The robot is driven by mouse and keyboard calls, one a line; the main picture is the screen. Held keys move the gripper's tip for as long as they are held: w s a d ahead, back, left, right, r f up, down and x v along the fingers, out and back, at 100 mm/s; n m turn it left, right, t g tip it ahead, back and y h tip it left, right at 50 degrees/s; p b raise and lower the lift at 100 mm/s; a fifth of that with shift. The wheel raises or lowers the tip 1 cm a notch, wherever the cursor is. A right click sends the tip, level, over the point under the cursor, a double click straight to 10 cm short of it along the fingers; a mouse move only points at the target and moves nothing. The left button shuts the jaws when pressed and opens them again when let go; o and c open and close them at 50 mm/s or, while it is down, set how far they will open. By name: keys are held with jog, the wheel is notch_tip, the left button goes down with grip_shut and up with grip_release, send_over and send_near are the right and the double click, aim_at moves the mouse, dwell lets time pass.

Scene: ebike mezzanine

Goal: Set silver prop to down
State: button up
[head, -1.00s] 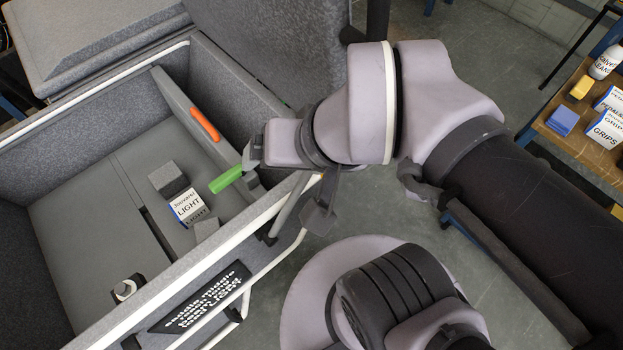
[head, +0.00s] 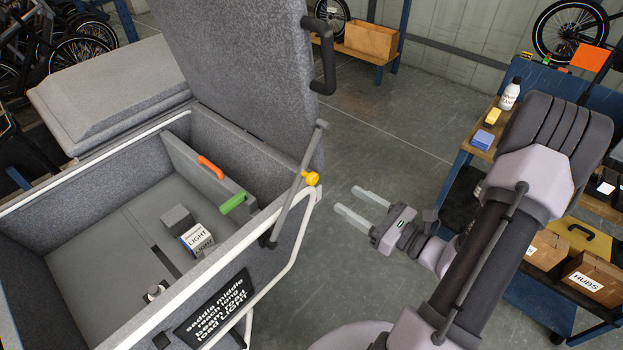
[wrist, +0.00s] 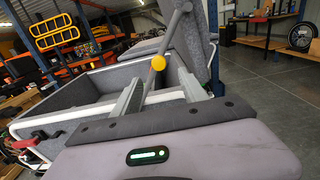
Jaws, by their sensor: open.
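The silver prop (head: 288,212) is a grey bar at the right side of the grey felt-lined box (head: 90,175). It stands up at a slant, its upper end beside the raised lid (head: 240,70). A yellow knob (head: 311,178) sits partway along it. My gripper (head: 349,200) is open and empty, right of the knob and apart from it, fingers pointing left toward it. In the wrist view the prop (wrist: 171,35) and knob (wrist: 158,62) appear beyond and between my two fingers. The prop's lower end is partly hidden there.
Inside the box are a divider with orange (head: 210,167) and green (head: 233,203) handles, a LIGHT carton (head: 197,240) and a grey block. A label plate (head: 215,308) is on its front. A blue shelf cart with boxes stands right. The floor between is clear.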

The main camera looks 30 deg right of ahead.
aim_at(315, 180)
jog(key=x, duration=1.2)
jog(key=shift+w+a+b, duration=0.1)
jog(key=shift+a+b, duration=0.1)
jog(key=shift+b, duration=0.1)
grip_shut()
dwell(0.6)
